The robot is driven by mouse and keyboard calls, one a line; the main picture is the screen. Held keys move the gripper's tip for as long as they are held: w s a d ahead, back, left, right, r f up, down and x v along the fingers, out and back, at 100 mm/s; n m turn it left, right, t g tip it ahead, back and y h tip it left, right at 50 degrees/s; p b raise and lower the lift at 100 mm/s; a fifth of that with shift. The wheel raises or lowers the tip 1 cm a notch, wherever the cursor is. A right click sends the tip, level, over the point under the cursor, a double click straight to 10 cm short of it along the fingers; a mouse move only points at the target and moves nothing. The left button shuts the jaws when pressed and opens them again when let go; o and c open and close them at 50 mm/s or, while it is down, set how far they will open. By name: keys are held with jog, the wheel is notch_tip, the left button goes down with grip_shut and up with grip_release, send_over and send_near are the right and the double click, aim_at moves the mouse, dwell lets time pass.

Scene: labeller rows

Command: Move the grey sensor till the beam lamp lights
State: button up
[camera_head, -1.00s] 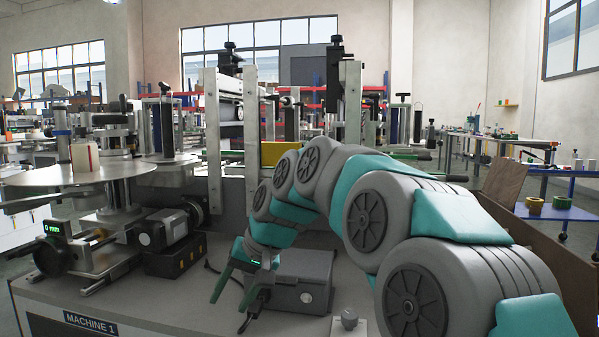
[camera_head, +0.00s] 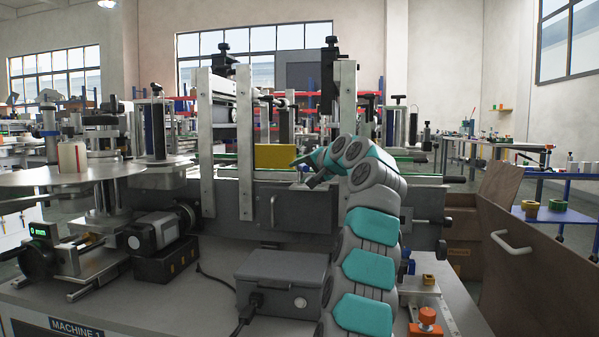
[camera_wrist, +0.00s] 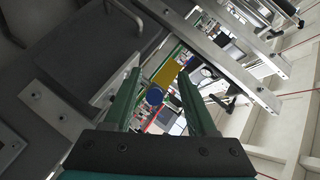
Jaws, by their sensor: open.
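My gripper (camera_head: 298,164) is raised over the machine's conveyor, in front of the yellow panel (camera_head: 275,156). In the wrist view my gripper (camera_wrist: 160,78) has its two green fingers apart with nothing held. A round blue knob (camera_wrist: 154,95) shows between the fingers, beyond or near their tips; I cannot tell its distance. The yellow panel also shows there (camera_wrist: 169,70). I cannot make out the grey sensor or the beam lamp for certain; my gripper and arm cover part of the conveyor.
A grey box (camera_head: 282,272) with a cable stands on the machine bench. A motor (camera_head: 155,232) and a green readout (camera_head: 39,231) are at left, below a round platform (camera_head: 60,178). An orange knob (camera_head: 427,322) is at front right. Upright metal posts (camera_head: 205,140) flank the conveyor.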

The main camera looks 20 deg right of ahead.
aim_at(299, 167)
jog(key=shift+m+t+h, duration=0.3)
jog(key=shift+t+h, duration=0.4)
jog(key=shift+h, duration=0.1)
jog(key=shift+w+d+f+p, duration=0.1)
jog(key=shift+w+d+p, duration=0.4)
jog(key=shift+w, duration=0.7)
jog(key=shift+w+d+f+p, duration=0.1)
jog(key=shift+w+d+p, duration=0.35)
jog(key=shift+w, duration=0.8)
jog(key=shift+w+d+p, duration=0.3)
jog(key=shift+w+p, duration=0.35)
jog(key=shift+w, duration=0.55)
jog(key=shift+c, duration=0.3)
grip_shut()
